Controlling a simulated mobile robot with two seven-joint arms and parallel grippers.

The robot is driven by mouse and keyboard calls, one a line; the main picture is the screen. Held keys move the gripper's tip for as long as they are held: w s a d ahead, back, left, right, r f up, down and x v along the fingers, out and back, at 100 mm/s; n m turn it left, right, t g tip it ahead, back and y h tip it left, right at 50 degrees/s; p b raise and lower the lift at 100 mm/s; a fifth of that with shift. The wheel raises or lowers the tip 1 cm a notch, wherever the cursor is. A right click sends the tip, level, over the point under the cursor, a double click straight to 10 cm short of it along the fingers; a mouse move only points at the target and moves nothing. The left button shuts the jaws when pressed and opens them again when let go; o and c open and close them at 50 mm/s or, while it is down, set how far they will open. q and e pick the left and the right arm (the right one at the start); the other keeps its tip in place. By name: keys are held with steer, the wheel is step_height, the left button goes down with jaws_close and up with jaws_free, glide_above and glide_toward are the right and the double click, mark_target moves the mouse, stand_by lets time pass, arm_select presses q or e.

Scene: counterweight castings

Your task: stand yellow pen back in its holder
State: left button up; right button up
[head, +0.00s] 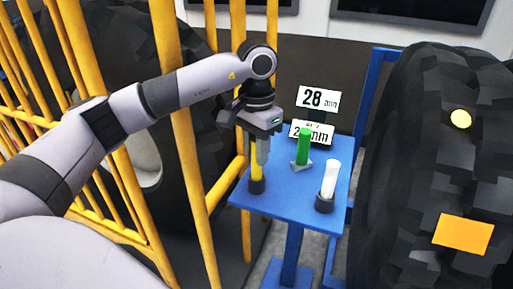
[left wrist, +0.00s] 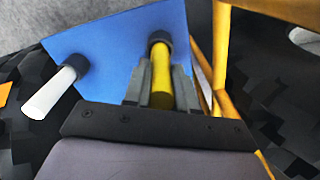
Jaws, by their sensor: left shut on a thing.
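The yellow pen (head: 257,172) is upright over the near left part of the blue stand (head: 290,189). My left gripper (head: 262,153) is shut on the yellow pen from above. The pen's lower end meets a dark round holder (head: 256,187), and it looks to be within its rim; how deep I cannot tell. In the left wrist view the yellow pen (left wrist: 161,75) lies between the two fingers (left wrist: 162,92), with the dark holder (left wrist: 160,41) around its far end. My right gripper is not in view.
A white pen (head: 332,174) stands in a dark holder (head: 324,203) at the right. A green pen (head: 304,147) stands behind on a grey base. A "28 mm" sign (head: 317,99) is at the back. Yellow rails (head: 187,150) and a big black tyre (head: 420,170) flank the stand.

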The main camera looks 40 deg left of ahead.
arm_select(q)
steer(key=shift+f+b, duration=0.5)
steer(key=shift+f, duration=0.3)
steer(key=o, duration=0.9)
steer(key=shift+r, duration=0.15)
step_height(320, 180, up, 7)
